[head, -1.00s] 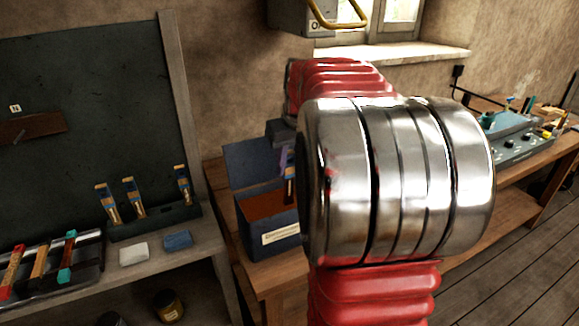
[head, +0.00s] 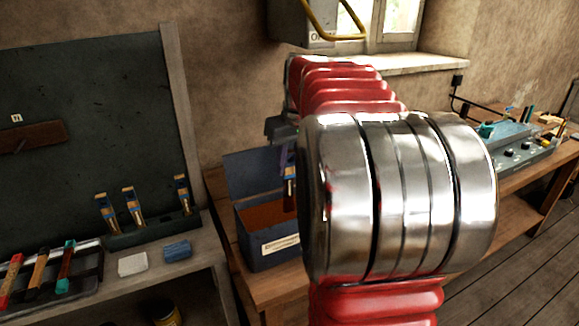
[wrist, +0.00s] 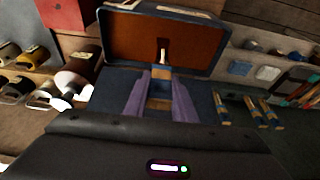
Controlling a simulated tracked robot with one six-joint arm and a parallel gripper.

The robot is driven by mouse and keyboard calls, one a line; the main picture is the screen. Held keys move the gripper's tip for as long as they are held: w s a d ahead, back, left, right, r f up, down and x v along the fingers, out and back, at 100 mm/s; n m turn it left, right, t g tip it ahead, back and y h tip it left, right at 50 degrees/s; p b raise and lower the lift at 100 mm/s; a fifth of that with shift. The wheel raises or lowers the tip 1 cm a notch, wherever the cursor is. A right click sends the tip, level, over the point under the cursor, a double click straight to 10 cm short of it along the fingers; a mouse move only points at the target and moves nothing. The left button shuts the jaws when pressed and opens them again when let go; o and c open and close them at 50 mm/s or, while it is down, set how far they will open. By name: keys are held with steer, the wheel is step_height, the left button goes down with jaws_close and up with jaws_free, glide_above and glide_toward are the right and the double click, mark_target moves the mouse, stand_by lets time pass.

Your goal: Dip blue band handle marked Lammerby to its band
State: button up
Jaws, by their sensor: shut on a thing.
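My gripper (wrist: 160,100) is shut on a handle (wrist: 160,87) with a blue band, between its purple fingers. The handle points at an open blue box (head: 268,250) with a brown-orange inside, also in the wrist view (wrist: 205,45). In the head view my gripper (head: 286,158) and the handle (head: 290,180) are above the right part of this box, partly hidden by my arm. The marking on the handle is not readable.
A rack (head: 150,232) on the left shelf holds several similar blue-banded handles. A white block (head: 132,264) and a blue block (head: 177,249) lie before it. A tray (head: 90,272) holds coloured handles. In the wrist view, several jars (wrist: 75,80) stand left of the box.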

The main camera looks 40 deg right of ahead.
steer(key=shift+r, duration=1.2)
stand_by(4.5)
